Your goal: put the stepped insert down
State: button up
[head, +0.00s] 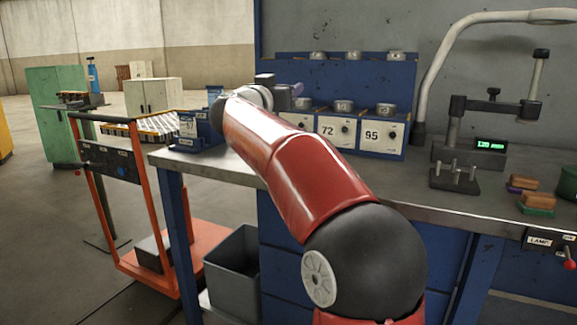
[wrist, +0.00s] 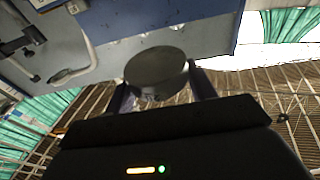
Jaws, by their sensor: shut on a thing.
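My gripper (wrist: 160,88) is shut on the stepped insert (wrist: 157,70), a dark grey round disc seen between the two fingers in the wrist view. In the head view my gripper (head: 280,90) is beyond my red arm, above the back left part of the workbench (head: 230,165), near the blue rack. The insert cannot be made out there. The wrist view looks upward, so the surface under the insert does not show.
Labelled boxes (head: 383,135) with round metal pieces on top stand in the blue rack (head: 300,72). A blue fixture (head: 200,130) stands on the left bench end. A gauge stand (head: 480,140) and a pegged block (head: 454,178) are right. Bench front centre is bare.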

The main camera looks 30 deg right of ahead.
notch_tip(320, 180, down, 18)
jog(key=shift+s+f+b, duration=0.1)
jog(key=shift+b, duration=0.45)
jog(key=o, duration=1.4)
jog(key=shift+f, duration=0.1)
jog(key=shift+o, duration=0.2)
jog(key=shift+a, duration=0.15)
jog(key=b+v, duration=0.1)
jog(key=v, duration=1.1)
jog(key=shift+b, duration=0.35)
